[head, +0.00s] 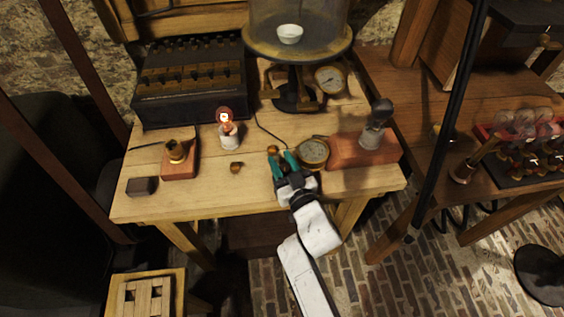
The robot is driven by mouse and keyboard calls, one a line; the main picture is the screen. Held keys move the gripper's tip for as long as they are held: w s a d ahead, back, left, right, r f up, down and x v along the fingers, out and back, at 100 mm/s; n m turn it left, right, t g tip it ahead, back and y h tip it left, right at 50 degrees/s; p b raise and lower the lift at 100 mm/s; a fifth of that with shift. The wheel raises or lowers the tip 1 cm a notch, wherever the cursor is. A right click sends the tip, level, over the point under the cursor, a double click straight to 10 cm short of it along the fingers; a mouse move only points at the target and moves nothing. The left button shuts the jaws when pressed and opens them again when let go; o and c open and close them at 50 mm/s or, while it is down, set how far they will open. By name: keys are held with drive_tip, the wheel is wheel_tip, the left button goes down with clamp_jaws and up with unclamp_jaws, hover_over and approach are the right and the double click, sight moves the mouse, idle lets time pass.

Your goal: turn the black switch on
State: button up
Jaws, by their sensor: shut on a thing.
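My gripper (283,164), with teal fingers, is low over the front of the wooden table, right of the middle. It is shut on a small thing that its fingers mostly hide. A small brass knob (272,150) shows at the fingertips. I cannot tell for sure which thing is the black switch. A dark-topped brass fitting (176,150) stands on a small reddish wooden block at the left, well apart from my gripper. A dark bulb-shaped piece (379,112) stands on a larger reddish block at the right.
A round brass dial (313,153) lies right beside my gripper. A glowing red lamp (225,118) stands in a white holder. A small brass piece (236,168) and a dark block (142,186) lie near the front edge. A large dark box (190,100) and a glass-topped stand (298,50) fill the back.

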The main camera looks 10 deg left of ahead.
drive_tip(key=shift+f+m+t+h+b, duration=0.4)
drive_tip(key=shift+h+b, duration=0.1)
drive_tip(key=shift+b, duration=2.9)
drive_tip(key=h+b, duration=0.1)
drive_tip(key=b, duration=0.5)
drive_tip(key=shift+m, duration=0.4)
drive_tip(key=m+t+h+b, duration=0.1)
drive_tip(key=h+b, duration=0.1)
drive_tip(key=b, duration=0.5)
drive_tip(key=shift+d+r, duration=0.15)
drive_tip(key=m+h+b, duration=0.1)
drive_tip(key=h+b, duration=0.1)
drive_tip(key=b, duration=0.4)
drive_tip(key=shift+w+d+m+t, duration=0.1)
drive_tip(key=shift+d+m+t, duration=0.05)
drive_tip(key=shift+m+t, duration=0.25)
drive_tip(key=shift+d+r+m+h+b, duration=0.15)
drive_tip(key=shift+m+h+b, duration=0.3)
drive_tip(key=shift+h+b, duration=0.55)
drive_tip(key=shift+r+m+h+b, duration=0.15)
drive_tip(key=shift+m+h+b, duration=0.4)
drive_tip(key=shift+b, duration=0.7)
drive_tip(key=o, duration=1)
drive_tip(key=shift+c, duration=0.2)
drive_tip(key=shift+d+r+n+y+p, duration=0.1)
drive_tip(key=shift+n+y+p, duration=0.2)
drive_tip(key=shift+p, duration=0.45)
